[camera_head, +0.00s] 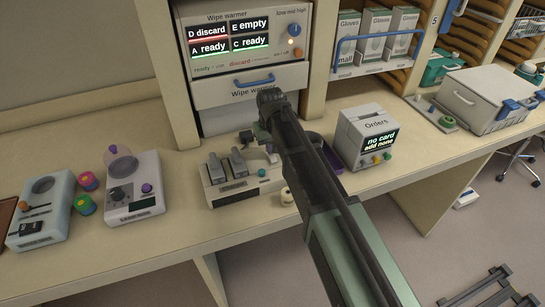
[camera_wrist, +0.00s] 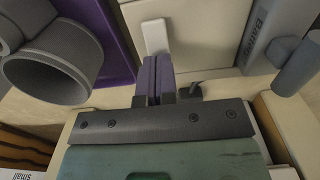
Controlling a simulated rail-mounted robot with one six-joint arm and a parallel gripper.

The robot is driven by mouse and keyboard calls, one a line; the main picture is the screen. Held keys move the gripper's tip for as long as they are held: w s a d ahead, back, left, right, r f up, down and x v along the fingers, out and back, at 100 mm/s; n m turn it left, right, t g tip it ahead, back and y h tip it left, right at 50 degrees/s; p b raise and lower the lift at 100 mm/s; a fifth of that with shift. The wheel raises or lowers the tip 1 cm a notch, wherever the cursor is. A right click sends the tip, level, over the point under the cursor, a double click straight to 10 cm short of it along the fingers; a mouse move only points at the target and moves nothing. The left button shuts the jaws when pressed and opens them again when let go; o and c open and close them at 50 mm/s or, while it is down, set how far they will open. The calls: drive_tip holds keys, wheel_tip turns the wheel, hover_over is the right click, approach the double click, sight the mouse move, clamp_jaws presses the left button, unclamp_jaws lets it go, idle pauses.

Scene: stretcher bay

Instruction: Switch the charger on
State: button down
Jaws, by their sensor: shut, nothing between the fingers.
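In the head view the charger (camera_head: 235,192) seems to be the pale unit on the counter with two grey upright blocks, a green button and a dark front label. In the wrist view a pale panel (camera_wrist: 205,30), probably part of it, carries a small white upright tab (camera_wrist: 155,37), which may be its switch. My gripper (camera_wrist: 158,62) is shut and empty, its purple fingertips close below the tab. I cannot tell whether they touch it.
A purple tray (camera_wrist: 108,25) with grey cups (camera_wrist: 55,72) lies left of my fingers in the wrist view. In the head view the wipe warmer (camera_head: 245,92) rises behind my arm. The Orders box (camera_head: 363,140) stands right. Two devices (camera_head: 133,190) (camera_head: 40,215) stand left.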

drive_tip(key=shift+f+b, duration=0.35)
drive_tip(key=shift+f, duration=0.1)
wheel_tip(320, 180, up, 7)
drive_tip(key=p, duration=0.7)
drive_tip(key=shift+r, duration=0.2)
drive_tip(key=shift+f, duration=0.15)
drive_tip(key=s+d+f+m+b, duration=0.1)
drive_tip(key=s+d+m, duration=0.3)
drive_tip(key=s+d, duration=1.5)
drive_tip(key=shift+s, duration=0.65)
